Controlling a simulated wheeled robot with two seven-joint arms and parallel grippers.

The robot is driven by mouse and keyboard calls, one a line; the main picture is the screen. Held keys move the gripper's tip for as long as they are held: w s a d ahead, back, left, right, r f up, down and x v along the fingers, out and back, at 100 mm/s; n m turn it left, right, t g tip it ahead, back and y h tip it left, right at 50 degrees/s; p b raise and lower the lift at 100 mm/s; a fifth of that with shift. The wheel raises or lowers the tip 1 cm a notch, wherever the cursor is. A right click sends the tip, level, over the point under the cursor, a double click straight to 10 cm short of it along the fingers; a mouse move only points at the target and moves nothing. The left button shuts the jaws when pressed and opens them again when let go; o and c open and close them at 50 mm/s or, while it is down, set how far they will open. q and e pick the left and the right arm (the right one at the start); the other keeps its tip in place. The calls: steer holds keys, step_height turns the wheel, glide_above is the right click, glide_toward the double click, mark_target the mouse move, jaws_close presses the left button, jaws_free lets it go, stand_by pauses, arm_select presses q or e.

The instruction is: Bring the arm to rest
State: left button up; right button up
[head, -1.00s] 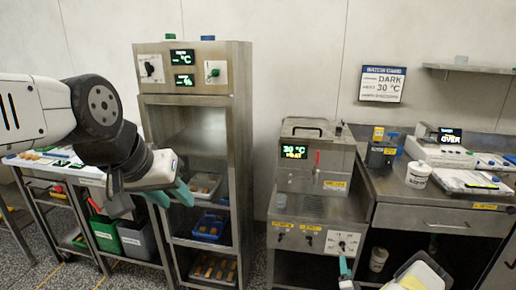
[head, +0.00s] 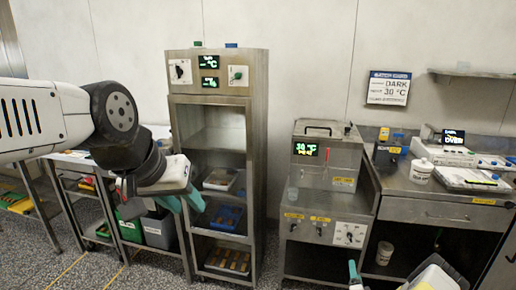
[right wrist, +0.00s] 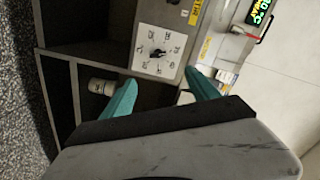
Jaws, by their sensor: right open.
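My left arm comes in from the left in the head view. Its gripper (head: 183,203) hangs in front of the tall steel cabinet, with two teal fingers apart and nothing seen between them. My right gripper (right wrist: 162,80) is open and empty in the right wrist view. Its teal fingers stand before a steel panel with a white dial plate (right wrist: 159,52). In the head view only one teal fingertip and part of my right arm show at the bottom edge. The same dial plate (head: 349,235) is on the front of the steel machine (head: 325,165).
The tall cabinet (head: 258,110) holds trays on its shelves. A steel counter (head: 425,210) at right carries a white tub (head: 420,171) and a scale-like device (head: 443,155). Grey and green bins (head: 157,230) stand at left. Floor shows at lower left.

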steer(key=w+r+n+g+y, duration=0.1)
steer(key=w+r+n+y, duration=0.15)
steer(key=w+r, duration=0.5)
steer(key=w+r+n+g+y, duration=0.15)
steer(key=w+r+n, duration=0.3)
steer(key=r, duration=0.65)
steer(key=a+r+n+g, duration=0.2)
steer(key=a+r, duration=0.2)
steer(key=r, duration=0.6)
steer(key=a+r+n+g, duration=0.1)
steer(key=a+r, duration=0.3)
steer(key=r, duration=0.6)
steer(key=s+a+r+n+g, duration=0.1)
steer(key=s+a+r, duration=0.3)
steer(key=s+r, duration=0.4)
steer(key=s+a+r+n+g, duration=0.2)
steer(key=s+a+r, duration=0.3)
steer(key=s+r, duration=0.2)
steer(key=s+a+r+n+g+y, duration=0.1)
steer(key=s+a, duration=0.3)
steer(key=s, duration=0.9)
steer(key=s+a+r+n+g, duration=0.1)
steer(key=s+a, duration=0.4)
steer(key=s, duration=0.8)
steer(key=shift+s+a+r+n+y, duration=0.15)
steer(key=shift+s+r+n+y, duration=0.2)
steer(key=shift+r, duration=0.5)
steer(key=shift+g, duration=0.25)
